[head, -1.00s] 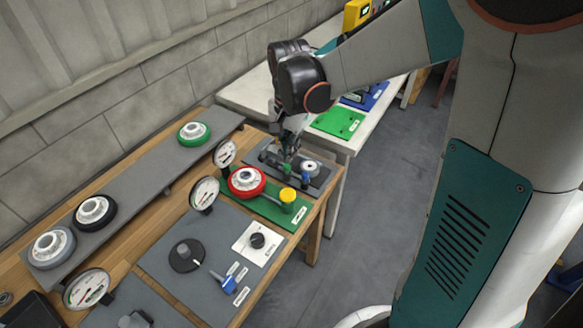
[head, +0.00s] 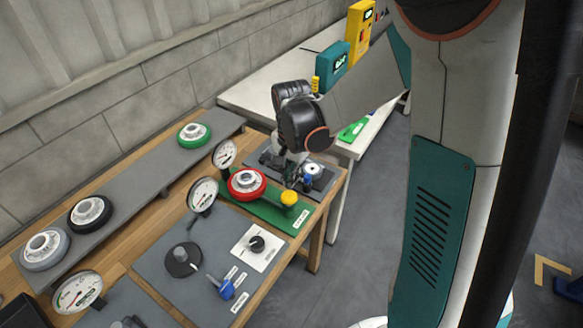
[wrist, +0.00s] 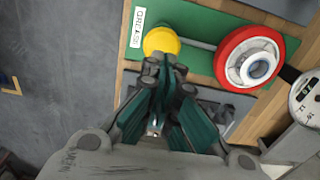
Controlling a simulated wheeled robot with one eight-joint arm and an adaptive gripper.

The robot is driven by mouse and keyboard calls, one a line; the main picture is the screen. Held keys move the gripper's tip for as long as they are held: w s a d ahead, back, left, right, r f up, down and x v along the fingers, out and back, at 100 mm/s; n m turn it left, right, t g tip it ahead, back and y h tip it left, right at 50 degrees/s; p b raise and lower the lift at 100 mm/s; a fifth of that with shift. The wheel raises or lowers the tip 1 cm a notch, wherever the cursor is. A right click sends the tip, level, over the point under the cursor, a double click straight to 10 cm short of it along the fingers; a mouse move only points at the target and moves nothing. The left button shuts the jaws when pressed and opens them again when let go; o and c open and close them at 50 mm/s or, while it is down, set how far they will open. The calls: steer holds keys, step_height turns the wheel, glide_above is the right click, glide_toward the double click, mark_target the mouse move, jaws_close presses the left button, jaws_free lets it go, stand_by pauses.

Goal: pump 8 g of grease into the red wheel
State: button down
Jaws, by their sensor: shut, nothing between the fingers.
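The red wheel (head: 244,193) with its white hub lies on the green mat (head: 270,214). In the wrist view the red wheel (wrist: 228,51) is at the upper right. A yellow knob (head: 289,198) stands at the right end of the mat. The yellow knob (wrist: 160,40) also shows in the wrist view, joined to the wheel by a grey rod, beside a label that seems to read GREASE. My gripper (wrist: 166,72) is shut and empty, its tips close to the knob; I cannot tell whether they touch. In the head view my gripper (head: 294,183) is partly hidden by its wrist.
A dial gauge (head: 203,193) stands left of the red wheel, with another gauge (head: 225,154) behind. Green, black and grey wheels sit on the long grey shelf (head: 150,183). A grey panel with a black knob (head: 256,243) is in front.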

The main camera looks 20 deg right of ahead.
mark_target(292, 193)
steer(key=shift+f+b, duration=0.55)
steer(key=shift+f, duration=1.3)
step_height(292, 193, down, 3)
steer(key=shift+b, duration=1.1)
steer(key=shift+r, duration=0.1)
step_height(292, 193, up, 14)
steer(key=p, duration=0.6)
